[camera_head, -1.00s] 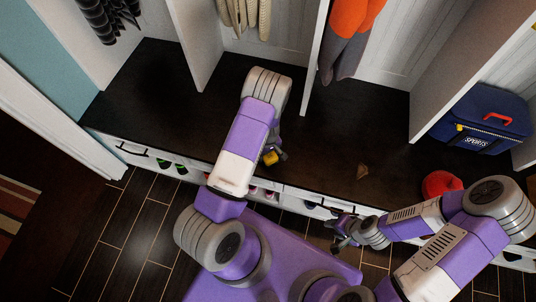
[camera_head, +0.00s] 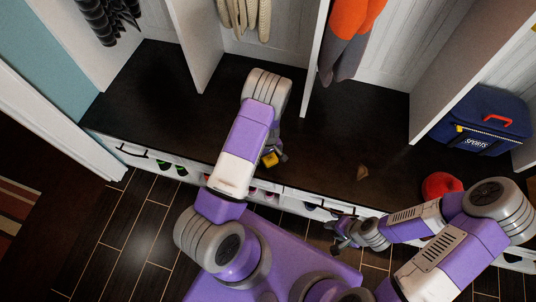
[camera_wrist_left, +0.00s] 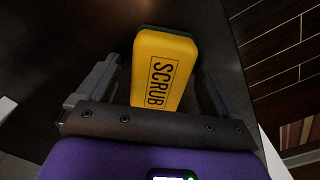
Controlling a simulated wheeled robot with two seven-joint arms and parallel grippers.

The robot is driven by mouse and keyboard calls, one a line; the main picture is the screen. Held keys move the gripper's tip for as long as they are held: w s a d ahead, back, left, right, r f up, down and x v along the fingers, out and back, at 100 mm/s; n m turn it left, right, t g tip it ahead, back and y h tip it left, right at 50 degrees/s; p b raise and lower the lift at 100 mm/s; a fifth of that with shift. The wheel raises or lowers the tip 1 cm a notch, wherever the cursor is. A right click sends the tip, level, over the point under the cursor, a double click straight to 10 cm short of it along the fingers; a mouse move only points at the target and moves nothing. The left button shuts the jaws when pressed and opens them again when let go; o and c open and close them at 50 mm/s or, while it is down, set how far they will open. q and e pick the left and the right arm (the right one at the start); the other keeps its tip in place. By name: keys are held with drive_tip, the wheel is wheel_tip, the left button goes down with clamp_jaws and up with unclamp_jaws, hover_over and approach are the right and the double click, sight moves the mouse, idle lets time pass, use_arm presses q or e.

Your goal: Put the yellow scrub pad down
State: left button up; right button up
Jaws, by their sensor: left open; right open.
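The yellow scrub pad (camera_wrist_left: 163,70) has "SCRUB" printed on it and a dark layer along its far edge. In the left wrist view it lies between the two fingers of my left gripper (camera_wrist_left: 160,85), which is open, with a visible gap on at least the left side. In the head view the pad (camera_head: 269,159) is a small yellow patch by my left gripper (camera_head: 277,157), over the front part of the dark bench top (camera_head: 190,105). Whether the pad rests on the bench is hard to tell. My right gripper (camera_head: 340,234) is open and empty in front of the bench.
A blue sports bag (camera_head: 483,120) and a red round item (camera_head: 441,185) sit on the bench at the right. A small brown piece (camera_head: 362,172) lies nearer the middle. Clothes hang above. The bench's left part is clear. Shoes show in cubbies below.

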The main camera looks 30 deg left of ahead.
use_arm(q)
wheel_tip(320, 180, up, 11)
drive_tip(key=p, duration=0.4)
drive_tip(key=s+d+f+m+h, duration=0.1)
drive_tip(key=s+d+m+h, duration=0.3)
drive_tip(key=s+d+m, duration=0.5)
drive_tip(key=s+d, duration=0.6)
drive_tip(key=d, duration=0.1)
drive_tip(key=shift+s+f+t, duration=0.2)
drive_tip(key=shift+s+t, duration=0.1)
drive_tip(key=shift+a, duration=0.1)
